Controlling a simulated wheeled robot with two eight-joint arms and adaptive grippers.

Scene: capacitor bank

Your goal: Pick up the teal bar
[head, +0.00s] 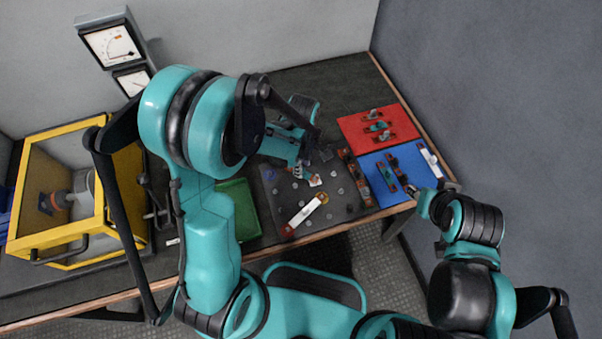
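A small bar with a teal middle (377,126) lies on the red mat (350,127) at the back right, between two other small bars. My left gripper (312,168) hangs over the dark board, to the left of the red mat and apart from the teal bar. Its fingers are small and partly hidden by its own arm, so I cannot tell whether it is open or shut. My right gripper (415,192) is by the front right of the blue mat (408,158), away from the teal bar. Its fingers are too small to read.
The dark board (274,196) carries several round studs and a white bar with a red end (305,212). Red-brown bars lie on the blue mat beside a white bar (430,160). A green tray (240,215) and a yellow-framed box (96,222) stand left. A wall bounds the right.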

